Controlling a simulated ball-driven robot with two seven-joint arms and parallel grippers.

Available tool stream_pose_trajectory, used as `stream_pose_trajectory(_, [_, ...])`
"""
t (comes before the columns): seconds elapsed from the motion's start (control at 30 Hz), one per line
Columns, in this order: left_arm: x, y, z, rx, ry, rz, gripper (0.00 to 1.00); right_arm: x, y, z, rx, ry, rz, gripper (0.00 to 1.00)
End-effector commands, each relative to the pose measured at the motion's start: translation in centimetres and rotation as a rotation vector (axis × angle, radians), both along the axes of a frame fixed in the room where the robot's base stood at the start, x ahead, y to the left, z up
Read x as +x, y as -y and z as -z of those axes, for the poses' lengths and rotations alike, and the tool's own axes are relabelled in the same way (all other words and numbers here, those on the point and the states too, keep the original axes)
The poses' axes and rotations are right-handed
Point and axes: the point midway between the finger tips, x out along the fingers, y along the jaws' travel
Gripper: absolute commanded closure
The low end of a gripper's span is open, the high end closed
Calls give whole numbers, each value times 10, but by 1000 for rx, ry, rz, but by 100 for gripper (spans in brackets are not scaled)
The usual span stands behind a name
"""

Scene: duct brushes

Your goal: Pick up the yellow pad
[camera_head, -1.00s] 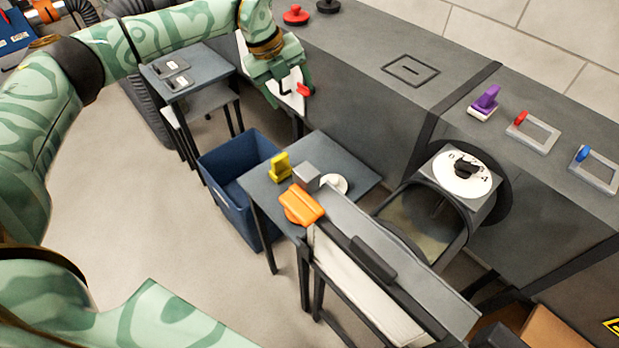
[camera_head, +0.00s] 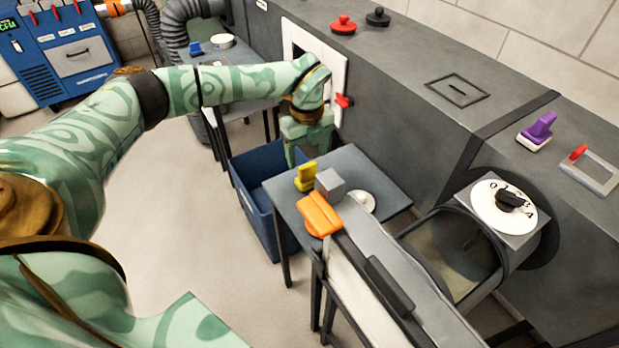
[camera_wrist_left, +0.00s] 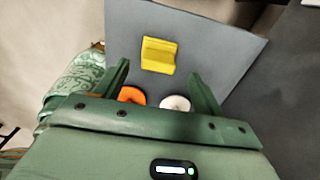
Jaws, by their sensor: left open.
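The yellow pad (camera_head: 306,176) stands near the far left edge of the small grey table (camera_head: 385,196). In the left wrist view the yellow pad (camera_wrist_left: 158,55) lies ahead of and between the fingers, with a gap. My right gripper is not in view.
An orange brush (camera_head: 319,214), a grey block (camera_head: 330,183) and a white round piece (camera_head: 361,201) are close to the pad. A blue bin (camera_head: 262,205) stands left of the table. The grey duct (camera_head: 420,120) runs behind it.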

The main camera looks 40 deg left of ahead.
Motion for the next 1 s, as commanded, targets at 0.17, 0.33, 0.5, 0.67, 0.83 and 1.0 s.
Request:
stream_pose_trajectory(0.17, [-2, 1, 22, 0, -3, 3, 31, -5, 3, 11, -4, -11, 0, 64])
stream_pose_trajectory(0.33, [-3, 2, 50, -1, -4, 2, 31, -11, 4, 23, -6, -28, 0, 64])
stream_pose_trajectory(0.5, [-3, 2, 52, 0, 1, 1, 31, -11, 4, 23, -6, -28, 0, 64])
stream_pose_trajectory(0.67, [-2, 2, 51, 0, 1, 1, 50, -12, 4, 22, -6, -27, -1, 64])
stream_pose_trajectory(0.83, [-2, 2, 51, 0, 1, 1, 87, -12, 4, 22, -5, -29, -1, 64])
stream_pose_trajectory(1.0, [-2, 2, 51, 0, 1, 1, 91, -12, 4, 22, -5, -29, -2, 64])
